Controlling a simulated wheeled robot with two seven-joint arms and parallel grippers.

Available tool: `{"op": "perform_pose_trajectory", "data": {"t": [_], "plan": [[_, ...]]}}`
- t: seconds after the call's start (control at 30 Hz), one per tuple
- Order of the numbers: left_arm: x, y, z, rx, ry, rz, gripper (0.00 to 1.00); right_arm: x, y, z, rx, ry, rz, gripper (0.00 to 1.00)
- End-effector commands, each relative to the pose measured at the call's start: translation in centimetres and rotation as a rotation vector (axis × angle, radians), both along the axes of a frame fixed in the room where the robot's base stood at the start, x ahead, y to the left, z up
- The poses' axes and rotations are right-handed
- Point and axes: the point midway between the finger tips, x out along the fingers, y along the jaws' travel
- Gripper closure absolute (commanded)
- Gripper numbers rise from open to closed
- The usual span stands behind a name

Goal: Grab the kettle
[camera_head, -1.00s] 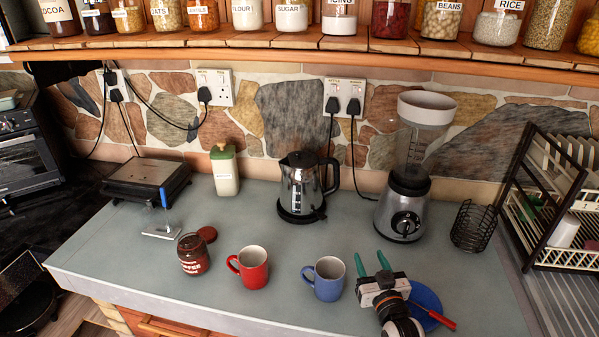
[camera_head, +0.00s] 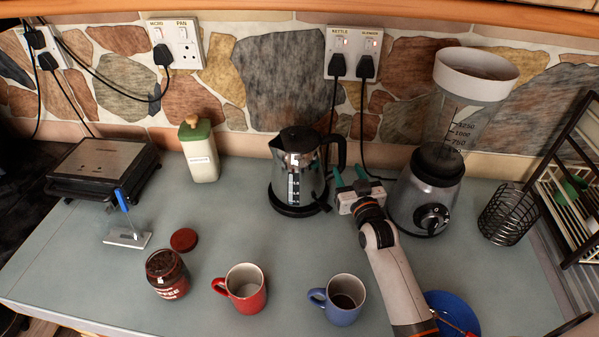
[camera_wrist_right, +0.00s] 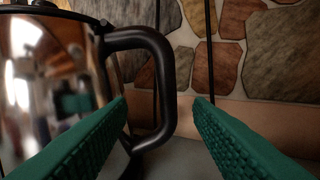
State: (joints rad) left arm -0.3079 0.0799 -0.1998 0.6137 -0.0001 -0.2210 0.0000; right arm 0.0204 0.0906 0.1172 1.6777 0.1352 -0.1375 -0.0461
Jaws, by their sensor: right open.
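The kettle (camera_head: 297,178) is shiny metal with a black lid and a black handle, upright on its black base at the back of the counter. Its handle (camera_head: 337,150) points right. My right gripper (camera_head: 350,177) is open just right of the kettle, low by the handle. In the right wrist view, the kettle's body (camera_wrist_right: 50,75) fills the left side. The handle (camera_wrist_right: 160,90) stands between the two green fingers of my right gripper (camera_wrist_right: 160,102), with a gap to the right finger. I cannot tell if the left finger touches the kettle. My left gripper is not in view.
A blender (camera_head: 430,185) stands close right of my right gripper. A red mug (camera_head: 243,291), a blue mug (camera_head: 341,303) and a coffee jar (camera_head: 167,275) stand in front. A blue plate (camera_head: 455,309) lies by my forearm. Cords hang behind the kettle.

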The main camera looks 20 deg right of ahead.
Motion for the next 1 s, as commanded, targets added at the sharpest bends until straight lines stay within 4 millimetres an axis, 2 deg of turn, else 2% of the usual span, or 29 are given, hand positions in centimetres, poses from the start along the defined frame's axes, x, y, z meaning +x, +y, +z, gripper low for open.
{"op": "perform_pose_trajectory", "data": {"t": [0.03,0.27,0.4,0.6,0.9,1.0], "plan": [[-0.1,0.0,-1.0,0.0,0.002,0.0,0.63,0.9,-0.1,-0.4,0.0,-0.004,0.0,0.53],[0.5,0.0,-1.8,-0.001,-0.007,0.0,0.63,2.6,-0.4,-0.1,0.0,-0.002,0.0,0.53],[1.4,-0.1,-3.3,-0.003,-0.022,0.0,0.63,4.4,-1.0,-0.2,-0.001,-0.004,0.0,0.53],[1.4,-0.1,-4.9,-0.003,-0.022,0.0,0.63,6.9,-1.5,0.0,0.0,-0.002,-0.001,0.53],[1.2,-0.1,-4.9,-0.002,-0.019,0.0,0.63,7.3,-1.5,0.3,0.0,0.001,-0.001,0.53],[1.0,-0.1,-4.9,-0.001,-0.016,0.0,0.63,7.3,-1.5,0.3,0.0,0.0,-0.001,0.7]]}}
